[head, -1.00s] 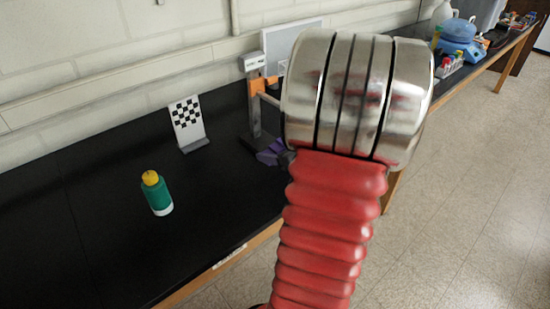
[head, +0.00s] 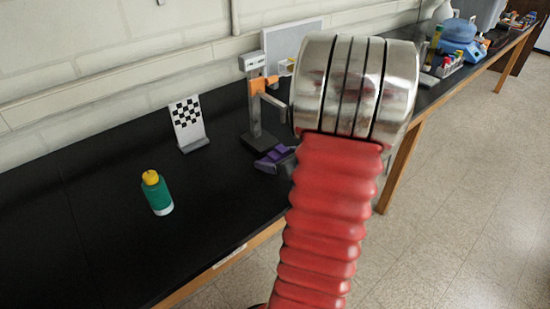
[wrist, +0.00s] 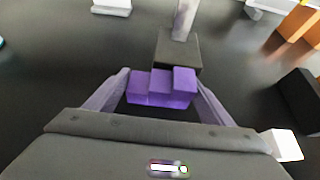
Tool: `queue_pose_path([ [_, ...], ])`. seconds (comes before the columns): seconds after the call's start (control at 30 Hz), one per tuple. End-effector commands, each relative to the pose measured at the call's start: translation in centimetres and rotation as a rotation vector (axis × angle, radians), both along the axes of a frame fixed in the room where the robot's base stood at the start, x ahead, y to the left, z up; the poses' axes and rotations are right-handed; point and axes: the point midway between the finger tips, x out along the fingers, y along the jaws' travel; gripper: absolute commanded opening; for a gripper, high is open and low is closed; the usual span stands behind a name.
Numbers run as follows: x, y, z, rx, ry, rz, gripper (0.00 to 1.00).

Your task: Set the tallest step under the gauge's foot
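The purple stepped block (head: 270,161) is on the black bench in front of the gauge's dark base (head: 258,143). In the wrist view the block (wrist: 161,88) shows three steps, tallest at the right. My gripper (wrist: 162,82) has its fingers against both sides of the block; it seems shut on it. The gauge (head: 254,105) is a grey upright with an orange slider (head: 257,86) and a grey arm reaching toward the right. The gauge's foot is not clearly visible. In the wrist view the gauge base (wrist: 178,50) lies just beyond the block.
A checkered board (head: 188,122) and a green bottle with a yellow cap (head: 157,193) stand to the left. A grey panel (head: 291,45) is behind the gauge. Tubes and a blue device (head: 462,40) are far right. The bench between bottle and gauge is clear.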

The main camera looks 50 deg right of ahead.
Motion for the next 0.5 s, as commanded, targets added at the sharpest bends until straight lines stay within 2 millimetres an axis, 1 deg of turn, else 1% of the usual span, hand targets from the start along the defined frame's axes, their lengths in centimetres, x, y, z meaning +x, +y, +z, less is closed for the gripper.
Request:
queue_pose_path([
  [0.03,0.0,0.0,0.01,0.0,0.0,0.0,0.79],
  [0.17,0.0,0.01,0.01,0.0,0.0,0.0,0.88],
  [0.5,0.02,0.01,0.23,-0.001,0.0,0.0,0.89],
])
